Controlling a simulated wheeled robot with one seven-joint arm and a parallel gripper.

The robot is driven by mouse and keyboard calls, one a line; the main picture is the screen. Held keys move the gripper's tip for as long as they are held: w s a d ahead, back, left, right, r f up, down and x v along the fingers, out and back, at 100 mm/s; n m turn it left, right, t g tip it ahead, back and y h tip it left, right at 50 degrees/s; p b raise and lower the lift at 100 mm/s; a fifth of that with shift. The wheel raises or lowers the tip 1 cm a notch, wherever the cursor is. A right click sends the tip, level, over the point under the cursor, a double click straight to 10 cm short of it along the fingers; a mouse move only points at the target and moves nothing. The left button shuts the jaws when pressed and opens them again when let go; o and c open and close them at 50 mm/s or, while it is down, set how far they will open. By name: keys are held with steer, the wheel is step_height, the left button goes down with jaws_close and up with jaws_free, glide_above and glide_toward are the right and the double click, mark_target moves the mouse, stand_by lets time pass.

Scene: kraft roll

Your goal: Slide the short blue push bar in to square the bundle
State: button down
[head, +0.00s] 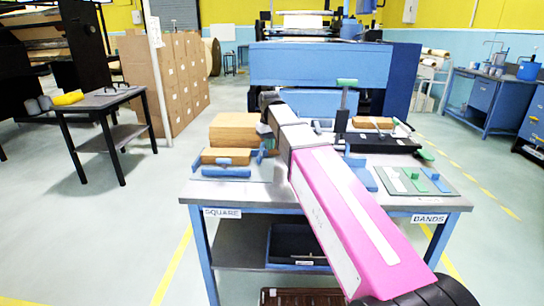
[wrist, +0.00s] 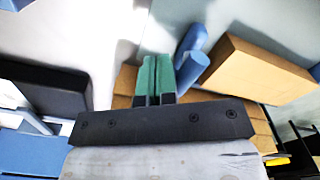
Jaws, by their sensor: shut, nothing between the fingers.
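The short blue push bar (head: 265,149) stands at the right end of the small tan bundle (head: 228,154) on the table's left side. In the wrist view the bar (wrist: 191,68), with a rounded blue handle, is close to the end of the bundle (wrist: 258,68). My gripper's green fingers (wrist: 153,82) are together and empty, on the bar's side away from the bundle. I cannot tell whether they touch the bar. In the head view my arm hides the fingers.
A longer blue bar (head: 226,173) lies along the bundle's front. A larger tan stack (head: 234,128) stands behind. A black tray (head: 380,143) and a grey mat with green and blue pieces (head: 415,181) are to the right. SQUARE and BANDS labels mark the table's front edge.

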steer(key=shift+s+d, duration=0.1)
steer(key=shift+d, duration=1.65)
step_height(320, 180, up, 7)
steer(key=shift+s, duration=0.1)
